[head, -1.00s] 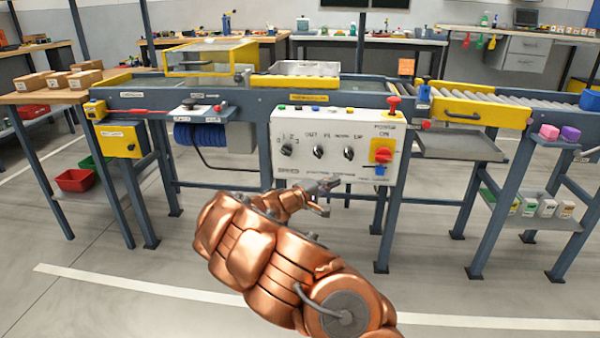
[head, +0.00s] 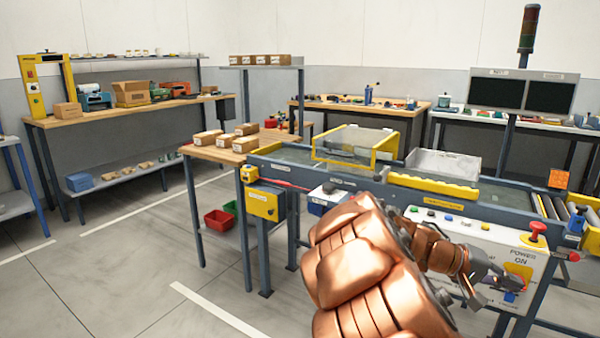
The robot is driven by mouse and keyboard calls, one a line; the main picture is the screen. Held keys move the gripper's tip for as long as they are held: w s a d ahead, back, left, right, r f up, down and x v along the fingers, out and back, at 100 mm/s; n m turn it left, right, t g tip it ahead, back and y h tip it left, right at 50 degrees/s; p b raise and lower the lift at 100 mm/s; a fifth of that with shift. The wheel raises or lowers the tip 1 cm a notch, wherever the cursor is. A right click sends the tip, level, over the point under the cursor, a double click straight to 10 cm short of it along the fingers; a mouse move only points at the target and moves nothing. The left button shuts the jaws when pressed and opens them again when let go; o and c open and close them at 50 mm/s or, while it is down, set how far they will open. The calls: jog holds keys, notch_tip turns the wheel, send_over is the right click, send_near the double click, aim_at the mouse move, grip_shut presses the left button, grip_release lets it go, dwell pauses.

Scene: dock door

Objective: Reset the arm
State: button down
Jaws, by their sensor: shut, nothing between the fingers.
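My copper-coloured arm reaches up from the bottom of the head view and bends to the right. My gripper (head: 494,290) is at its end, small and grey, in front of the white control panel (head: 470,235). Its fingers look shut with nothing in them. I cannot tell whether it touches the panel. My arm and gripper hide much of the panel's left and lower parts. The panel's "POWER ON" label, its yellow switch plate (head: 519,270) and a red mushroom button (head: 538,229) show at the right.
The conveyor bench (head: 300,176) runs behind my arm, with a yellow-framed clear guard (head: 350,146) on it. A wooden table with small boxes (head: 207,138) adjoins its left end. Red bin (head: 219,219) sits below. Open floor (head: 110,270) lies at left.

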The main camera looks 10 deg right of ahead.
jog(key=s+a+r+n+t+y+p, duration=0.1)
jog(key=s+a+r+y+p, duration=0.3)
jog(key=a+p, duration=0.4)
jog(key=s+a+r+n+t+y+p, duration=0.1)
jog(key=s+a+r+y+p, duration=0.3)
jog(key=a, duration=1.1)
jog(key=s+a+r+n+t+y+p, duration=0.1)
jog(key=s+a+r+n+y+p, duration=0.2)
jog(key=s+a+r+y+p, duration=0.2)
jog(key=s+a+r+p, duration=0.3)
jog(key=s+a+p, duration=0.2)
jog(key=a+p, duration=0.2)
jog(key=shift+a+n, duration=0.15)
jog(key=shift+n, duration=0.15)
